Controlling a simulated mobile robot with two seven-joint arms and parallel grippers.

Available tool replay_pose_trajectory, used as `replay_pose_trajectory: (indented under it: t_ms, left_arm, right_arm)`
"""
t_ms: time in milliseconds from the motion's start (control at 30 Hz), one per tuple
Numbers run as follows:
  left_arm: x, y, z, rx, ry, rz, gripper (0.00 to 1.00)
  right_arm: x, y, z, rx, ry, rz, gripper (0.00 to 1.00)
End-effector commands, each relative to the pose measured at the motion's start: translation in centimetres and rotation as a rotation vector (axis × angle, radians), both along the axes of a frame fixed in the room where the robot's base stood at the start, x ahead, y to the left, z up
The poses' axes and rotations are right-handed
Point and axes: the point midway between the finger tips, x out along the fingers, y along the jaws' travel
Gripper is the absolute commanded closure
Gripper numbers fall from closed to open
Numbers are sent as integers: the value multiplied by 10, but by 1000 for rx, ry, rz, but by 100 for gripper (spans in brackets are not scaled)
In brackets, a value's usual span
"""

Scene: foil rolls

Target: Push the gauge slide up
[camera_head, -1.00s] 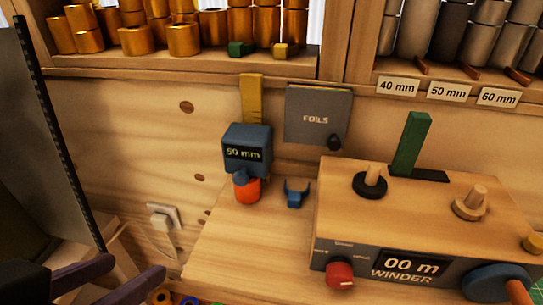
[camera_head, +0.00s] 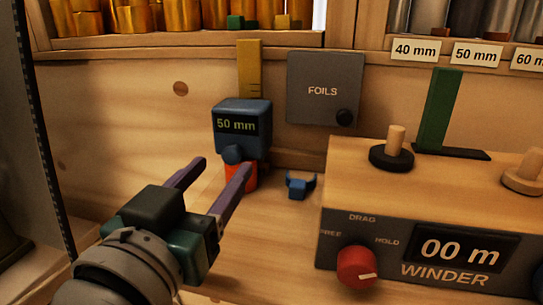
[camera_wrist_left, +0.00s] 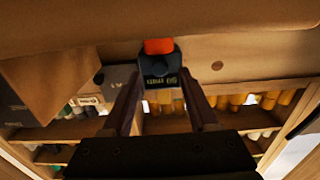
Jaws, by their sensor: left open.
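The gauge slide (camera_head: 242,140) is a blue block with a "50 mm" display and a round knob on its front. It sits low on an upright yellow scale (camera_head: 250,70), just above an orange-red part (camera_head: 243,179). My left gripper (camera_head: 223,167) is open and empty, its purple fingers pointing at the gauge from the front left. One fingertip overlaps the orange-red part in the head view; I cannot tell whether it touches. In the left wrist view, which is upside down, the slide (camera_wrist_left: 157,68) shows between and beyond the open fingers. My right gripper is out of view.
A winder box (camera_head: 345,195) with a red knob and spindles stands to the right. A small blue clip (camera_head: 300,185) lies between it and the gauge. A grey FOILS plate (camera_head: 320,85) hangs on the wall. Shelves with rolls are above.

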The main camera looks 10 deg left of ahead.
Motion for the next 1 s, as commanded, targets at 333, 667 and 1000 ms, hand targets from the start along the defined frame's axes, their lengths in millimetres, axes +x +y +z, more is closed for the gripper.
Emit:
replay_pose_trajectory:
  t_ms: [333, 667, 1000]
  left_arm:
    - [25, -1, 0, -1, 0, 0, 41]
    - [25, -1, 0, 0, 1, 0, 55]
    - [25, -1, 0, 0, 0, 0, 94]
  right_arm:
    - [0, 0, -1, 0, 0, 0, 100]
    - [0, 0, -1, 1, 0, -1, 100]
    - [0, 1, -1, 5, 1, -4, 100]
